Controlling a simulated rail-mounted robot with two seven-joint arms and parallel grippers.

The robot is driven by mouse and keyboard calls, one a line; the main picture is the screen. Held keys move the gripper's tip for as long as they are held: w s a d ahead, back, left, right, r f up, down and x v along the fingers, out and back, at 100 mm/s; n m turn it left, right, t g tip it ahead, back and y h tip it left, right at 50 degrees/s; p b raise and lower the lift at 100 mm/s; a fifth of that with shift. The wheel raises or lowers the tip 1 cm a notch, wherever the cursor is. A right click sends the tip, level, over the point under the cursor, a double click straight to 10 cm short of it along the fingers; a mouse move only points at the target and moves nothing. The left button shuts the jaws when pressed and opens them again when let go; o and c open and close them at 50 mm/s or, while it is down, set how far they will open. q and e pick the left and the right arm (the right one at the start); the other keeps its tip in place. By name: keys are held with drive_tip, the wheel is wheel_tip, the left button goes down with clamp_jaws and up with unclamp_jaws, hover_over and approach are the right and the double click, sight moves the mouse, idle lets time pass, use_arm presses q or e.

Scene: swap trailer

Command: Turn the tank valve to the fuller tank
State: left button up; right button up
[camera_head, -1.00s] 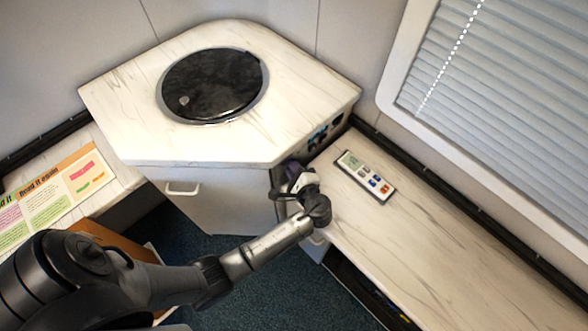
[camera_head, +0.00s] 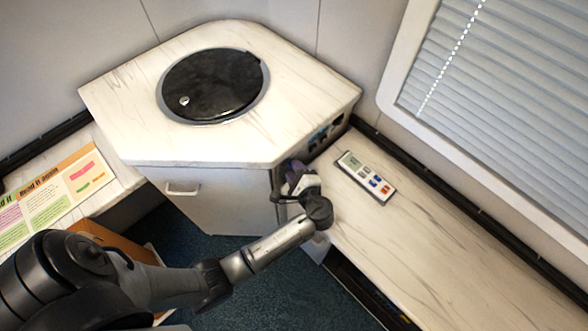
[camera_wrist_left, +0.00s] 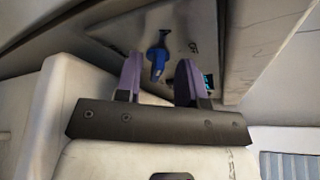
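The tank valve's blue handle (camera_wrist_left: 158,62) shows in the left wrist view on a pale panel, between and beyond my gripper's two purple fingertips. Its narrow end points away from the thick grip. My left gripper (camera_wrist_left: 160,78) is open, with a gap around the handle; I cannot tell whether either finger touches it. In the head view my left gripper (camera_head: 296,178) is at the right side of the corner cabinet, below its counter edge. The head view shows only part of the dark and blue fittings (camera_head: 322,133) on that side. My right gripper is not in view.
The corner cabinet (camera_head: 130,120) carries a round black lid (camera_head: 212,84). A small panel with colored buttons (camera_head: 365,177) lies on the right bench (camera_head: 440,230). A "Read it again" sheet (camera_head: 55,195) lies at the left. Window blinds (camera_head: 500,100) are at the right.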

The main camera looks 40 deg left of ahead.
use_arm(q)
drive_tip(key=b+v, duration=0.2)
drive_tip(key=v, duration=1.1)
